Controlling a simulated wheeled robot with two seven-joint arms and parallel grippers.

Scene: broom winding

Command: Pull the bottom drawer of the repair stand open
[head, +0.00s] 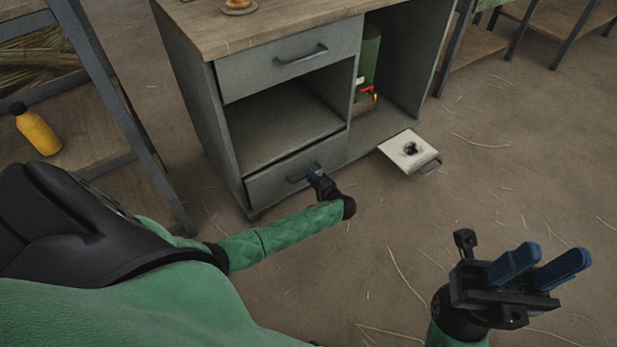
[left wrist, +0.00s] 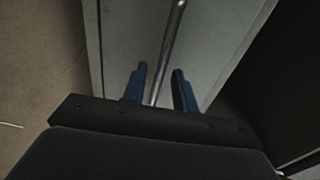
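The repair stand (head: 190,95) is a grey cabinet with a wooden top. Its bottom drawer (head: 268,187) looks shut, with its front about flush with the cabinet. The drawer's dark bar handle (head: 293,180) is partly hidden by my left gripper (head: 314,172). In the left wrist view, the handle (left wrist: 171,40) runs between the two blue fingers of my left gripper (left wrist: 160,85). The fingers stand apart, with a gap on both sides of the bar. My right gripper (head: 552,256) is open and empty above the floor at the lower right.
The upper drawer (head: 288,62) is shut above an open shelf space. A green cylinder (head: 369,55) stands in the right compartment. A pale square panel with a handle (head: 407,150) sticks out low at the right. A rack with a yellow bottle (head: 38,130) stands left. Straw litters the floor.

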